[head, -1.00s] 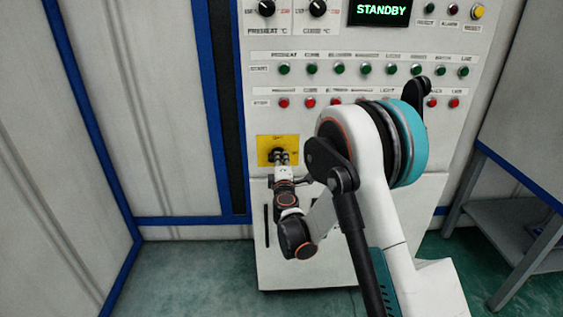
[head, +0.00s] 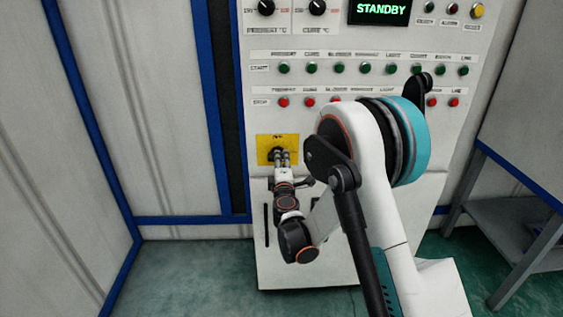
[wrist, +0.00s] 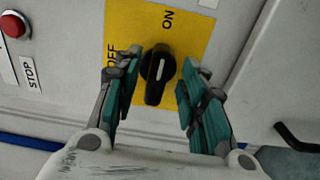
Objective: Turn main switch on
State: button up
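The main switch is a black rotary knob (wrist: 157,75) with a white pointer line, on a yellow plate (wrist: 188,25). In the wrist view, ON is printed above the knob and OFF to its left. The knob's long axis runs roughly up and down there, with the white line toward the ON side. My gripper (wrist: 163,62) is open, one finger on each side of the knob, with a visible gap at least on the right. Finger contact cannot be told. In the head view, my gripper (head: 283,158) is at the yellow plate (head: 264,144) and partly covers the knob.
The white control panel (head: 345,85) carries green and red button rows and a lit STANDBY display (head: 380,10). A red stop button (wrist: 14,25) is at the wrist view's upper left. A black handle (wrist: 297,137) is at its lower right. A grey table (head: 525,200) stands right.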

jog(key=s, duration=1)
jog(key=shift+s, duration=0.35)
jog(key=s+d+r+m+g+h, duration=0.2)
jog(key=s+d+r+m+g, duration=0.1)
jog(key=s+d+r+m, duration=0.4)
jog(key=s+d+r+m+g+h, duration=0.25)
jog(key=s+d+r+m, duration=0.2)
jog(key=d, duration=0.55)
jog(key=s+f+m+g+y, duration=0.2)
jog(key=s+m, duration=0.1)
jog(key=s, duration=0.9)
jog(key=s+a+f+m+g+y, duration=0.1)
jog(key=s+m+g+y, duration=0.1)
jog(key=s, duration=1)
jog(key=shift+s+f+m+g, duration=0.25)
jog(key=shift+f+m+g, duration=0.1)
jog(key=shift+m+g, duration=0.35)
jog(key=shift+y, duration=0.25)
